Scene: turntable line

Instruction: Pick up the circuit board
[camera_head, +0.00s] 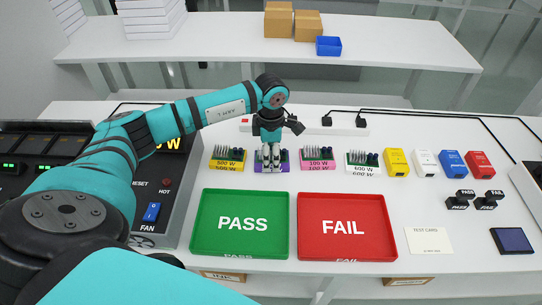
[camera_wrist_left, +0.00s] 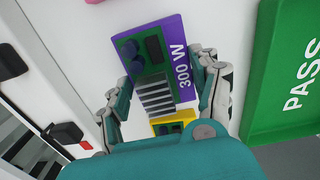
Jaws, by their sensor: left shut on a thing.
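A circuit board on a purple base marked 300 W (camera_wrist_left: 181,66) fills the middle of the left wrist view, with dark parts and grey fins on top. In the head view the purple board (camera_head: 284,167) stands second from left in the row, partly hidden by my left gripper (camera_head: 270,158). That gripper points down over it and is shut on it, with a finger on each side in the left wrist view (camera_wrist_left: 166,72). I cannot tell whether the board touches the table. My right gripper is not in view.
Beside it stand a yellow 500 W board (camera_head: 227,166) and a pink 100 W board (camera_head: 317,166), close on either side. A green PASS tray (camera_head: 205,248) and red FAIL tray (camera_head: 380,248) lie in front. A power strip (camera_head: 345,126) lies behind.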

